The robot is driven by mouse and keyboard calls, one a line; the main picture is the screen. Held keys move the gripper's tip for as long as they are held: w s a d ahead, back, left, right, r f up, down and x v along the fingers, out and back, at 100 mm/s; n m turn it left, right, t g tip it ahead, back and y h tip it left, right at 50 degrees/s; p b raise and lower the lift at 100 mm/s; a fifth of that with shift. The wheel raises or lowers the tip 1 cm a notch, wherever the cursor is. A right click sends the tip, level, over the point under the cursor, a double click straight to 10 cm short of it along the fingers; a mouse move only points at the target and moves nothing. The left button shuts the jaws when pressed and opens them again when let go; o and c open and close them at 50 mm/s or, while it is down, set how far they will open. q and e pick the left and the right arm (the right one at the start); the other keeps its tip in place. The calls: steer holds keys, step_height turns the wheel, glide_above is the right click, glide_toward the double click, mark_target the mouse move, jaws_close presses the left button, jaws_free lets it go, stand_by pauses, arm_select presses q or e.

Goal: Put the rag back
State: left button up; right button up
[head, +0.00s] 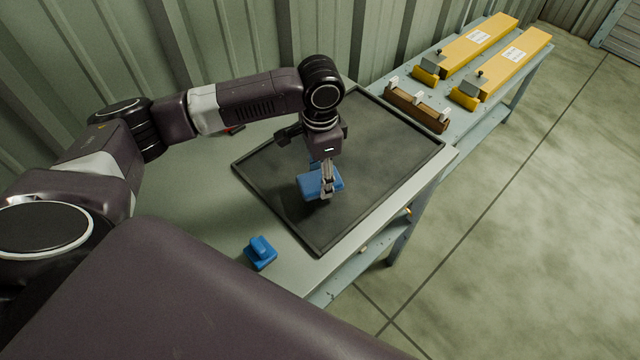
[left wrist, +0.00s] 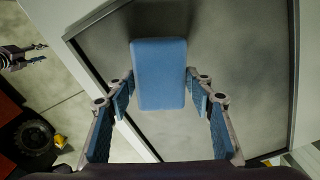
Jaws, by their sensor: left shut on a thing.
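A blue, flat, rounded block-like piece, which I take to be the folded rag (head: 313,184), is held at my left gripper (head: 327,190) over the black tray (head: 385,165). In the left wrist view the rag (left wrist: 159,75) shows as a plain blue rectangle between the fingers of my left gripper (left wrist: 160,88). The left gripper is shut on it and points down. I cannot tell whether the rag touches the tray. My right gripper (left wrist: 25,58) seems to show small at the left edge of the left wrist view; its opening is unclear.
A blue stepped block (head: 260,253) stands on the grey table (head: 200,190) near its front edge. Behind the tray are a brown rack (head: 416,108) with white pieces and two yellow long boxes (head: 480,42). The corrugated wall bounds the back. The tray's right side is clear.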

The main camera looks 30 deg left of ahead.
arm_select(q)
steer(key=shift+f, duration=0.35)
step_height(320, 180, down, 4)
steer(key=shift+r+p, duration=0.1)
steer(key=shift+p, duration=0.2)
steer(key=shift+s, duration=0.1)
steer(key=o, duration=1)
step_height(320, 180, up, 12)
steer(key=shift+b, duration=1.1)
arm_select(e)
steer(key=shift+s+f, duration=0.85)
steer(key=shift+d, duration=0.15)
